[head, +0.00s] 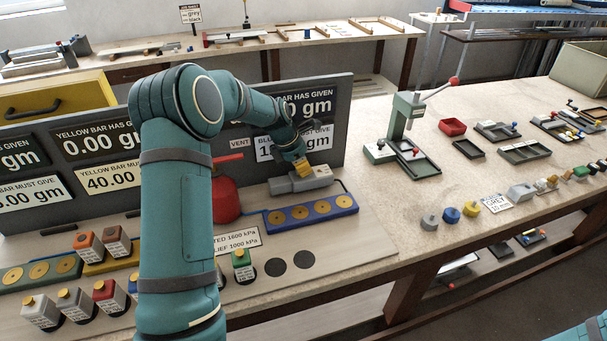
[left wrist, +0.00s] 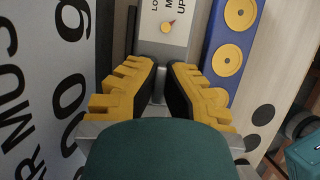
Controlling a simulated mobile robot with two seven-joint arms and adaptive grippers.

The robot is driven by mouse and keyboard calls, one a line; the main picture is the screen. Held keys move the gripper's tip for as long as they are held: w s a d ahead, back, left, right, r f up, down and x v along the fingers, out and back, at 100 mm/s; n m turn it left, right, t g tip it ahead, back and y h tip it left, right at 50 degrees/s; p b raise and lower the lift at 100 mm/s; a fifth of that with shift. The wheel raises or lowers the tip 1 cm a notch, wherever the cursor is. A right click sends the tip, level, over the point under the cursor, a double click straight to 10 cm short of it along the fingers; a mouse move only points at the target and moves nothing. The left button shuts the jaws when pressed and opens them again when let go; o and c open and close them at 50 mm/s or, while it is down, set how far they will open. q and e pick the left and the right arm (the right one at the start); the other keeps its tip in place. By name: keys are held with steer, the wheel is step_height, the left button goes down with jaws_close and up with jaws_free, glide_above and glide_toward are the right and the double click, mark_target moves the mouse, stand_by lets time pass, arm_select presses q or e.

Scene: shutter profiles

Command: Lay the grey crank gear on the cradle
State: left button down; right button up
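A small grey round piece (head: 429,222), which looks like the grey crank gear, lies near the front edge of the right-hand bench, left of a blue one (head: 451,214) and a yellow one (head: 471,208). My left gripper (head: 306,166) is far left of these, over a grey unit (head: 296,184). In the left wrist view its yellow fingers (left wrist: 162,72) are apart, the unit's labelled face beyond them. My right gripper is out of view.
A grey display panel (head: 345,110) stands behind my left gripper. A blue strip with brass discs (head: 312,214) and a red bottle (head: 226,200) are close by. A green press with a red-knobbed lever (head: 407,125) stands between there and several trays (head: 525,152).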

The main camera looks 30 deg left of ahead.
arm_select(q)
steer(key=shift+f, duration=1.05)
steer(key=shift+f, duration=0.1)
steer(key=c, duration=1.1)
jaws_free()
steer(key=shift+c, duration=0.2)
steer(key=p+v, duration=0.1)
steer(key=v, duration=1.1)
steer(key=shift+p, duration=0.35)
